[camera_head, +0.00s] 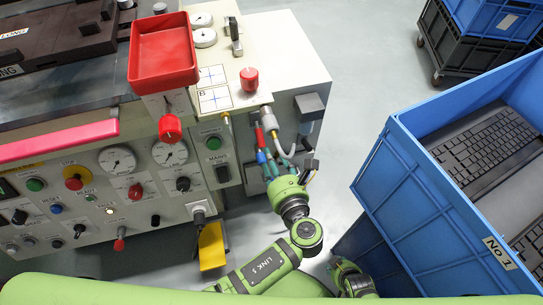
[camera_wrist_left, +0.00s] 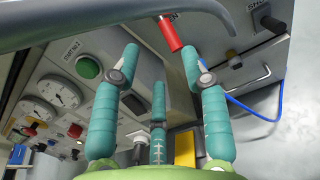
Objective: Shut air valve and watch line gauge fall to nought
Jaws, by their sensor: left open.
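A red lever grip (camera_head: 269,121), apparently the air valve handle, is at the right end of the machine panel. It also shows in the wrist view (camera_wrist_left: 170,33). My left gripper (camera_head: 270,148) is open, its teal fingers at the grip's lower end. In the wrist view the fingers (camera_wrist_left: 160,62) are spread, with the grip just beyond and nearest the right finger; I cannot tell whether they touch. Round white gauges show on the panel, one at left (camera_head: 117,160) and one beside it (camera_head: 170,153); which is the line gauge and their needle readings are unclear.
A red tray (camera_head: 163,52) sits above the panel. A blue crate (camera_head: 420,225) holding keyboards stands close at right. Grey floor (camera_head: 340,90) lies between.

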